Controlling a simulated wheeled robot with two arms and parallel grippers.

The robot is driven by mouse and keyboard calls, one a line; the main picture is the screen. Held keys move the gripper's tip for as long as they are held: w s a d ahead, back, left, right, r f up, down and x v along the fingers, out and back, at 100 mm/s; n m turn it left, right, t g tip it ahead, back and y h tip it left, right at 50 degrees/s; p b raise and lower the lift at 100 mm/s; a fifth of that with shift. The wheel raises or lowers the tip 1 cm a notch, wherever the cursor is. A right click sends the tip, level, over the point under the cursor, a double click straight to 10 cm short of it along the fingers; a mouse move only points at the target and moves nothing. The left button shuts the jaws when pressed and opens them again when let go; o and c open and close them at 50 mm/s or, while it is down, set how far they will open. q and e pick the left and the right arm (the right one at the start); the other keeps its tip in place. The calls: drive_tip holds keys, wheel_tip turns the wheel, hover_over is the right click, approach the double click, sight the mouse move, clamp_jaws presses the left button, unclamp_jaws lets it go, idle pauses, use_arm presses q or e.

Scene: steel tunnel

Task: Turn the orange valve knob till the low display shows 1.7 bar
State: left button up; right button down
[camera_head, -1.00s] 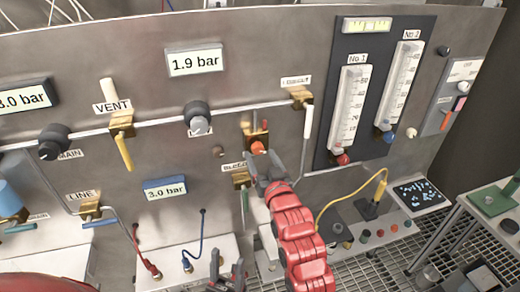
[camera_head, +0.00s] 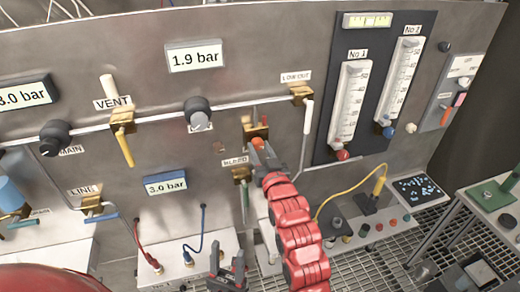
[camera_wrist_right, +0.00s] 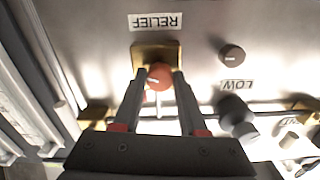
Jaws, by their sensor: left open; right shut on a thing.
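The orange valve knob (camera_head: 257,144) sits on a brass fitting in the middle of the steel panel. In the right wrist view the knob (camera_wrist_right: 159,77) shows between my fingertips, below an upside-down RELIEF label. My right gripper (camera_head: 262,154) is shut on it. A white display (camera_head: 194,57) above reads 1.9 bar; a dark knob (camera_head: 198,111) is below it, and the wrist view shows a LOW label (camera_wrist_right: 236,86) beside that knob. A blue-framed display (camera_head: 166,186) reads 3.0 bar. My left gripper (camera_head: 229,265) is open and empty, low in front of the panel.
A yellow VENT lever (camera_head: 126,150) and brass valves line the pipe at left. Two flow gauges (camera_head: 350,108) (camera_head: 401,85) stand at right. A yellow cable (camera_head: 345,193) arches below them. A white box (camera_head: 188,259) with red and blue leads is near my left gripper.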

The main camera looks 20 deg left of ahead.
drive_tip(key=shift+f+n+b, duration=0.15)
drive_tip(key=shift+n+b, duration=0.15)
drive_tip(key=shift+b, duration=0.55)
drive_tip(key=n+b, duration=0.4)
drive_tip(key=b, duration=0.3)
drive_tip(key=shift+f, duration=0.1)
drive_tip(key=shift+n+b, duration=0.6)
drive_tip(key=shift+n, duration=0.1)
drive_tip(key=shift+r+n+b, duration=0.25)
drive_tip(key=shift+n+b, duration=0.4)
drive_tip(key=shift+n, duration=0.25)
drive_tip(key=shift+c, duration=2.2)
unclamp_jaws()
drive_tip(key=shift+d, duration=0.1)
